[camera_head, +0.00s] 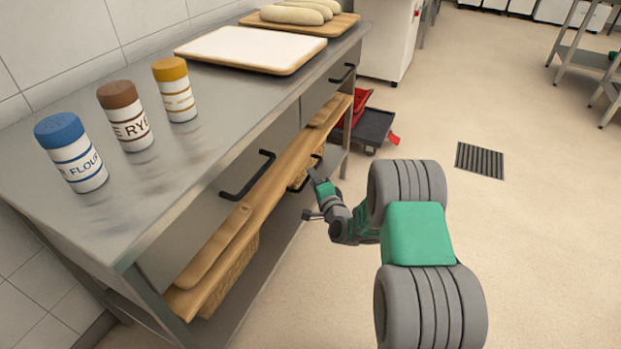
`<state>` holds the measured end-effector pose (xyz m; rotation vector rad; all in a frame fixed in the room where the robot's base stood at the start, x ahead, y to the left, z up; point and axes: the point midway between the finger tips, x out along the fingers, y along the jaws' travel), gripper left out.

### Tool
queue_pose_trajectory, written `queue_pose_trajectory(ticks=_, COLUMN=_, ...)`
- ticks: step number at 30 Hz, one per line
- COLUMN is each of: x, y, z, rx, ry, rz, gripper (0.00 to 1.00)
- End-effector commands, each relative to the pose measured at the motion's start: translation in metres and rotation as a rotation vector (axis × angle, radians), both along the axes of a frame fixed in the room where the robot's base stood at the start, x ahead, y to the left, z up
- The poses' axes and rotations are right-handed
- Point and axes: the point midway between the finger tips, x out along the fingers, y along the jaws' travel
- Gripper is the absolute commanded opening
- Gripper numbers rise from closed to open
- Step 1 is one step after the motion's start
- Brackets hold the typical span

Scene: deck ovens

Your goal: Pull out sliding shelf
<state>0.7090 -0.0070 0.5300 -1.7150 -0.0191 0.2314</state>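A long wooden shelf board (275,186) runs under the drawers of the steel work table. Its front edge sticks out a little past the drawer fronts. My gripper (310,194) is beside this handle, on the open floor side of the table. Its two fingers are spread apart and nothing shows between them. From this view I cannot tell whether a finger touches the handle or which part the handle is fixed to.
Two drawers have black bar handles (248,175). The steel top (200,170) bears flour jars (71,152), a white-topped board (252,47) and dough loaves (292,14). A dark wheeled dolly (372,130) stands beyond the table. The floor to the right is clear around a drain grate (480,160).

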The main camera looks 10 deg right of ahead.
Motion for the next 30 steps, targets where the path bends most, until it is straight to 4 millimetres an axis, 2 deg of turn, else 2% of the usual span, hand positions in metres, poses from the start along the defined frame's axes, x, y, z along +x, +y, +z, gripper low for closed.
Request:
queue_pose_trajectory(ticks=3, x=0.020, y=0.004, z=-0.005, rx=-0.002, ry=-0.002, rz=0.002, gripper=0.34)
queue_pose_trajectory(ticks=6, x=0.030, y=0.005, z=-0.006, rx=-0.003, ry=0.001, rz=0.001, gripper=0.34)
queue_pose_trajectory(ticks=14, x=0.033, y=0.005, z=-0.004, rx=-0.002, ry=0.000, rz=-0.001, gripper=0.34)
queue_pose_trajectory(ticks=27, x=0.032, y=0.005, z=-0.004, rx=-0.003, ry=0.000, rz=-0.001, gripper=0.00)
queue_pose_trajectory(ticks=30, x=0.032, y=0.005, z=-0.004, rx=-0.003, ry=0.001, rz=0.000, gripper=0.00)
